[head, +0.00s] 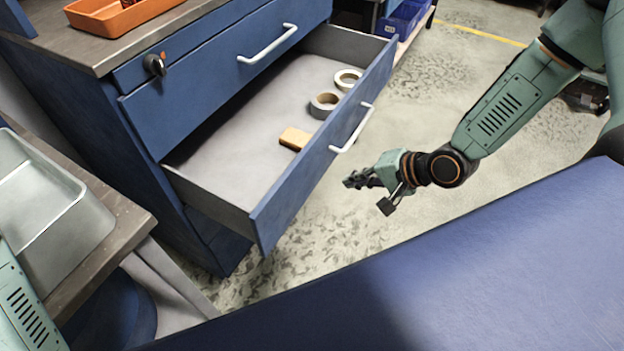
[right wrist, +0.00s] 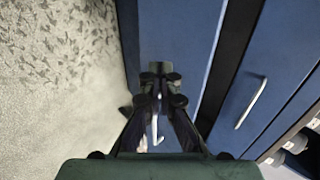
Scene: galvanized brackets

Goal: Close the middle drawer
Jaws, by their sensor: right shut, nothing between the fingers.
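The middle drawer (head: 290,185) of the blue cabinet stands pulled well out, below a shut top drawer (head: 215,75). Its blue front carries a white bar handle (head: 352,130). Inside lie two tape rolls (head: 325,104) and a tan block (head: 294,138). My right gripper (head: 362,182) is shut and empty, outside the drawer front and apart from the handle. In the right wrist view, the shut fingers (right wrist: 160,78) point toward a blue panel (right wrist: 178,40). A drawer handle (right wrist: 250,103) shows to their right there. My left gripper is out of view.
A grey metal bin (head: 60,215) stands on a bench at left. The floor (head: 450,90) beyond the drawer is open. A blue surface (head: 450,270) fills the lower right.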

